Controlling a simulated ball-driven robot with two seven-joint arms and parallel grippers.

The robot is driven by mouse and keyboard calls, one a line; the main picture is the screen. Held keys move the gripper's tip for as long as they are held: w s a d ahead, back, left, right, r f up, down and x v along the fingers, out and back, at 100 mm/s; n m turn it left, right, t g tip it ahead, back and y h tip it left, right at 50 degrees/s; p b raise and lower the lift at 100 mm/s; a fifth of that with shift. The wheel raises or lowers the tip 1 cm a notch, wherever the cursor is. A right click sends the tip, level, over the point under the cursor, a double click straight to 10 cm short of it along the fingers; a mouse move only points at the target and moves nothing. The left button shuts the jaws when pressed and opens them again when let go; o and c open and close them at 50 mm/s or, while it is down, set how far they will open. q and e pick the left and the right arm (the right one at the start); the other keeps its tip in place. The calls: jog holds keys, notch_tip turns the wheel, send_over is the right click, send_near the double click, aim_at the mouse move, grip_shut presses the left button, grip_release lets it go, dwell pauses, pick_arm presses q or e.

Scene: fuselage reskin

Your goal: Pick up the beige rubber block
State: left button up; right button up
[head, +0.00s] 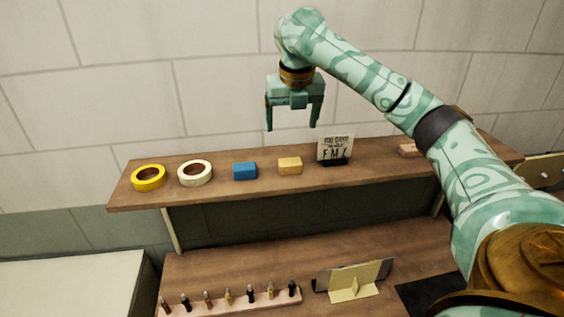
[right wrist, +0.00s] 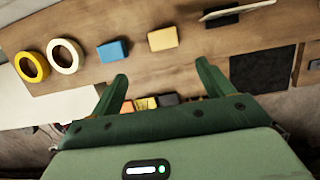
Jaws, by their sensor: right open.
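The beige rubber block (head: 290,166) sits on the wooden shelf (head: 140,196), between a blue block (head: 245,171) and a small printed sign (head: 335,148). My right gripper (head: 291,128) is open and empty, pointing down above the shelf, higher than the beige block. In the right wrist view the beige block (right wrist: 162,39) lies beyond the gap between the two open fingertips (right wrist: 162,73), clear of both. My left gripper is not in view.
A yellow tape roll (head: 149,178) and a cream tape roll (head: 195,173) lie left of the blue block. A pinkish block (head: 409,149) is partly hidden by my right arm. A rack of small bottles (head: 235,303) and a folded stand (head: 353,281) are on the lower bench.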

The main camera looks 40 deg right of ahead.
jog(key=b, duration=0.3)
send_over(290, 162)
jog(key=s+a, duration=0.1)
notch_tip(290, 162, down, 9)
jog(key=shift+a, duration=0.15)
jog(key=x, duration=0.1)
jog(key=b+x, duration=0.1)
jog(key=x, duration=0.3)
jog(key=shift+s+d, duration=0.25)
jog(key=shift+s, duration=0.05)
jog(key=shift+w+d+f, duration=0.1)
jog(key=shift+w+f, duration=0.05)
jog(key=shift+f, duration=0.15)
jog(key=shift+r, duration=0.1)
jog(key=shift+c, duration=1.2)
jog(key=c, duration=0.8)
